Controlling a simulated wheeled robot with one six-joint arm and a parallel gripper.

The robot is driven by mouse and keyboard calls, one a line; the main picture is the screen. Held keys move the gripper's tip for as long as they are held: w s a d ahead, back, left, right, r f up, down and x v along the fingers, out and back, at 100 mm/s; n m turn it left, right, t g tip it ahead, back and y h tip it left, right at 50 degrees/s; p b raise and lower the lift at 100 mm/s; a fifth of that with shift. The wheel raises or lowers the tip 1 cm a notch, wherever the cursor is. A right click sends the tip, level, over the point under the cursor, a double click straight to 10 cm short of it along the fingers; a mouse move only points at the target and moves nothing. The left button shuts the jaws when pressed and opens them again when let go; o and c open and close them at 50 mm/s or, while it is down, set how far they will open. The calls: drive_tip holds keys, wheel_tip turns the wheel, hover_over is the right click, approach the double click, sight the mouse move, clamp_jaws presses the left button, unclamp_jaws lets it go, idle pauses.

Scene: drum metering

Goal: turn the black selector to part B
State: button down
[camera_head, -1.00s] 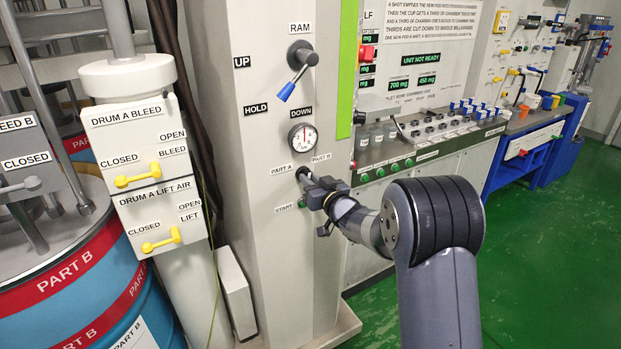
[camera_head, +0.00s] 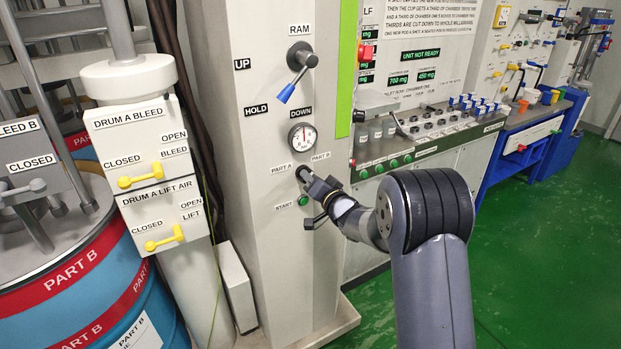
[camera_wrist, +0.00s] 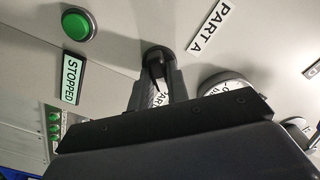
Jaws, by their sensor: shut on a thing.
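The black selector (camera_head: 302,172) is on the front of the pale column, between the PART A label (camera_head: 281,169) and the PART B label (camera_head: 320,157). My gripper (camera_head: 308,179) is at the selector, its fingers shut on the knob. The PART A label (camera_wrist: 209,27) is clear in that view.
The green START button (camera_head: 303,200) is just below the selector. A gauge (camera_head: 303,136) and the blue-tipped RAM lever (camera_head: 298,66) are above. Yellow-handled valves (camera_head: 140,181) are at the left. Green floor is open at the right.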

idle(0.5)
drive_tip(key=c, duration=1.4)
unclamp_jaws()
drive_tip(key=shift+o, duration=0.2)
drive_tip(key=shift+s+d, duration=0.1)
drive_tip(key=b+v, duration=0.2)
drive_tip(key=v, duration=0.8)
drive_tip(key=shift+s, duration=0.25)
drive_tip(key=shift+d, duration=0.15)
drive_tip(key=p+x, duration=0.2)
drive_tip(key=x, duration=0.9)
drive_tip(key=shift+s+d, duration=0.1)
